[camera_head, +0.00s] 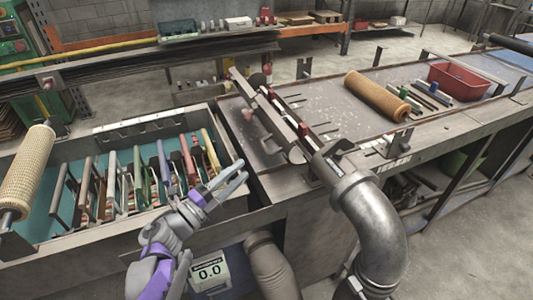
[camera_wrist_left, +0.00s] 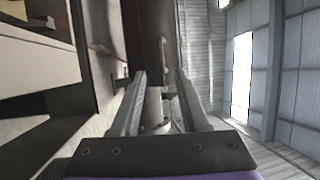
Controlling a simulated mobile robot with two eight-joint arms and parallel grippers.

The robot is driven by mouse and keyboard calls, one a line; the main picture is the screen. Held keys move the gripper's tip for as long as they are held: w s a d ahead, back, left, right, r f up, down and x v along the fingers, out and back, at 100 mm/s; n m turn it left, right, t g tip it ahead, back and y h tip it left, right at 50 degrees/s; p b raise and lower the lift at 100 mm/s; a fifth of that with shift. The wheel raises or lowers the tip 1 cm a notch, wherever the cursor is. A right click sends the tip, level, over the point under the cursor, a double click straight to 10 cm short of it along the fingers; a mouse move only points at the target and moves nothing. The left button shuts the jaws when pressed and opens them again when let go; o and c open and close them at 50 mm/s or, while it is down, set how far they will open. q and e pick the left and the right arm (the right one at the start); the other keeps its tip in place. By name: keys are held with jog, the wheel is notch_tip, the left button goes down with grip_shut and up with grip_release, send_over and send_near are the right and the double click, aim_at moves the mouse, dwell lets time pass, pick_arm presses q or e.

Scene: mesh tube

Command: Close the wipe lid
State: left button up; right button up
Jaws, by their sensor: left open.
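I cannot pick out a wipe lid with certainty. A long dark metal bar assembly (camera_head: 268,112) runs slantwise across the grey bench, with a red part along it. My left gripper (camera_head: 241,171) is open, in front of the right end of the tool tray, left of the large metal pipe. Nothing shows between its fingers. In the left wrist view the left gripper's two fingers (camera_wrist_left: 160,74) stand apart, with a pale grey upright cylinder beyond them. My right gripper is not in view.
The tray (camera_head: 62,236) holds several coloured-handled tools; a tan mesh roll (camera_head: 27,172) stands at its left. A metal pipe (camera_head: 385,215) bends down at the right. Another mesh roll (camera_head: 376,96) and a red bin (camera_head: 466,78) are on the bench.

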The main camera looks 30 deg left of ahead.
aim_at(266, 147)
pick_arm(q)
jog(key=x, duration=1)
jog(key=shift+w+r, duration=0.1)
jog(key=shift+w, duration=0.05)
jog(key=shift+c, duration=0.2)
grip_shut()
dwell(0.9)
